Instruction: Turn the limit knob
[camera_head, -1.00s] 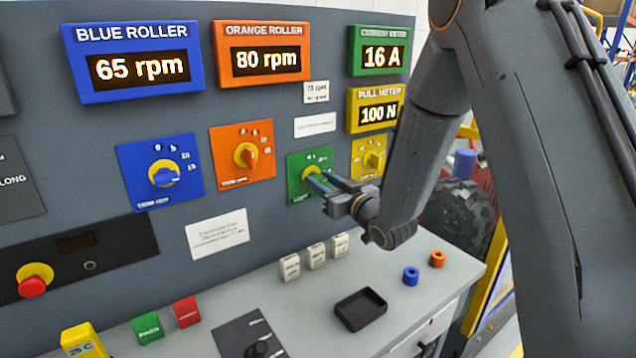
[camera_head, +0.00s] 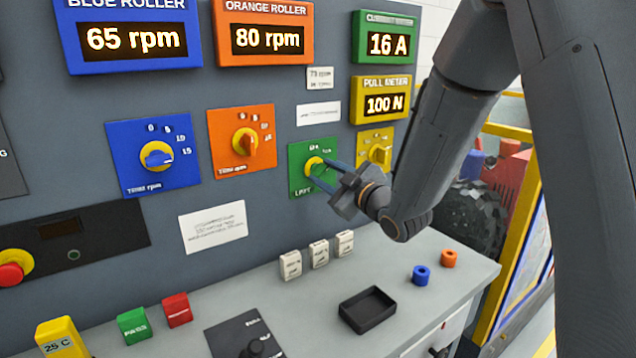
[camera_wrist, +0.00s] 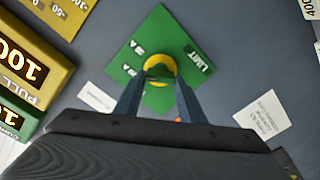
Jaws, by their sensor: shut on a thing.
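The limit knob (camera_head: 313,162) is a round yellow knob with a green grip, on the green LIMIT plate (camera_head: 299,183) of the upright grey panel. My gripper (camera_head: 322,172) reaches it from the front right and is shut on it. In the wrist view the knob (camera_wrist: 160,66) sits between the two blue-grey fingertips, one on each side. The fingers partly cover the knob and plate, so the knob's pointing direction is hard to read.
The blue (camera_head: 157,155), orange (camera_head: 245,141) and yellow (camera_head: 380,149) knobs flank the green plate. Displays above read 65 rpm, 80 rpm, 16 A and 100 N. Below, the desk holds a black tray (camera_head: 367,311), blue and orange rings, and several small blocks.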

